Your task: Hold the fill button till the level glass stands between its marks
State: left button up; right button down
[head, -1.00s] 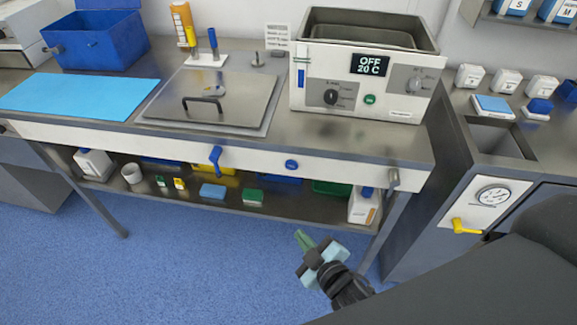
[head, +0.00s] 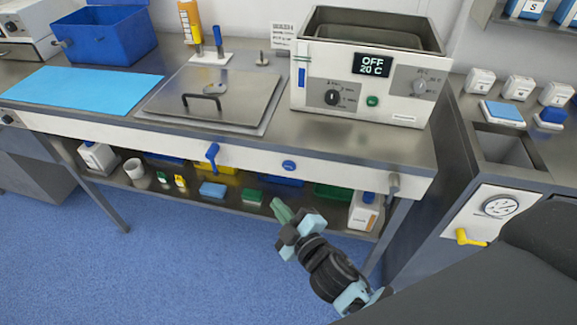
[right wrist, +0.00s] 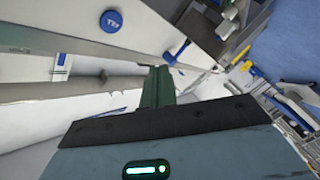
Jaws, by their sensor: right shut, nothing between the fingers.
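A round blue button (head: 289,165) sits on the white front panel of the steel table (head: 340,148), and a lettered blue button (right wrist: 112,21) shows at the top of the right wrist view. A narrow upright strip with blue in it (head: 301,77), which looks like the level glass, is on the left of the white bath unit's front (head: 345,100). Its marks are too small to read. My right gripper (head: 281,210) is shut and empty, below the button and apart from it. Its green fingers (right wrist: 157,88) are together in the right wrist view. My left gripper is not in view.
A blue lever (head: 212,155) is left of the button and a grey tap (head: 393,184) is right of it; both stick out from the panel. The lower shelf (head: 230,202) holds several small boxes and bottles. A gauge with a yellow lever (head: 465,237) is at right.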

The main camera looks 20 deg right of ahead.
aim_at(289, 166)
jog(key=w+d, duration=0.5)
jog(key=w, duration=0.2)
dwell(0.4)
jog(key=shift+w, duration=0.2)
dwell(1.8)
jog(key=shift+w+d, duration=0.25)
